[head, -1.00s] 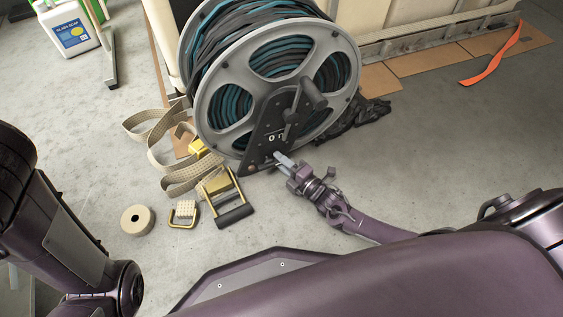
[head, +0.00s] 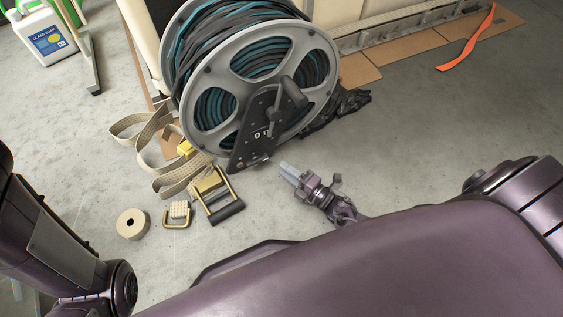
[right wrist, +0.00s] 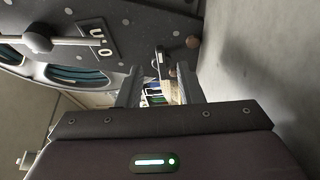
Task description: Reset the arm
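My right gripper (head: 289,171) is low over the floor, just right of the base plate of the hose reel (head: 312,65), with a gap between them. In the right wrist view its two fingers (right wrist: 162,82) stand apart with nothing held between them. The reel's dark plate (right wrist: 125,35) with a "0 I" marking and a crank handle fills the upper left there. A small switch-like part (right wrist: 160,58) shows just beyond the fingertips. My left arm shows at the left edge of the head view, but its gripper is out of the picture.
Black crumpled material (head: 340,108) lies behind. The floor at right is clear up to an orange strip (head: 468,45).

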